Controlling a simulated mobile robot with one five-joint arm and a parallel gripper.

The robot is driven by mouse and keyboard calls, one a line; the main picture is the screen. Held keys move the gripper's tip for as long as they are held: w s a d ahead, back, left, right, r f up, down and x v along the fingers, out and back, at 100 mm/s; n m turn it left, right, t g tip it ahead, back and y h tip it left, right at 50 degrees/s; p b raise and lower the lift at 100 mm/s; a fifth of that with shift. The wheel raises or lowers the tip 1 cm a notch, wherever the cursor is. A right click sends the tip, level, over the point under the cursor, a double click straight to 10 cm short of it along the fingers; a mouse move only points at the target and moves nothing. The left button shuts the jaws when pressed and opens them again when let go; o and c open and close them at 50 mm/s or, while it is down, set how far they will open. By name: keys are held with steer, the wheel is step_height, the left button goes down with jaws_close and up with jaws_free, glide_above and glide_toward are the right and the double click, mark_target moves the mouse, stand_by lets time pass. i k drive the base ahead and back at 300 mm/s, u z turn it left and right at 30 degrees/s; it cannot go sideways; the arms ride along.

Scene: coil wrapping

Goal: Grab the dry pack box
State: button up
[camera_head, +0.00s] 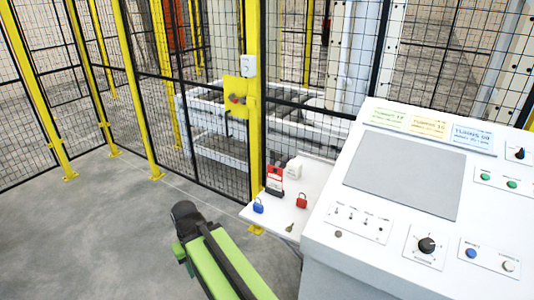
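A small white box (294,167) stands at the back of a white shelf (262,213), beside the yellow fence post. It carries no label that I can read, so I cannot tell for sure that it is the dry pack box. No other box like it shows on the shelf. My green and black arm reaches up from the bottom middle of the view, left of the shelf and apart from it. My gripper does not show.
A red and white item (274,181), a blue padlock (258,206), a red padlock (302,201) and a small key-like item (290,227) share the shelf. A white control console (330,232) adjoins it at right. Yellow-posted mesh fence stands behind. Floor (95,235) at left is clear.

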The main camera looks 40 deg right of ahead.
mark_target(294, 169)
steer(key=u, duration=0.05)
steer(key=i, duration=0.95)
steer(key=u, duration=0.15)
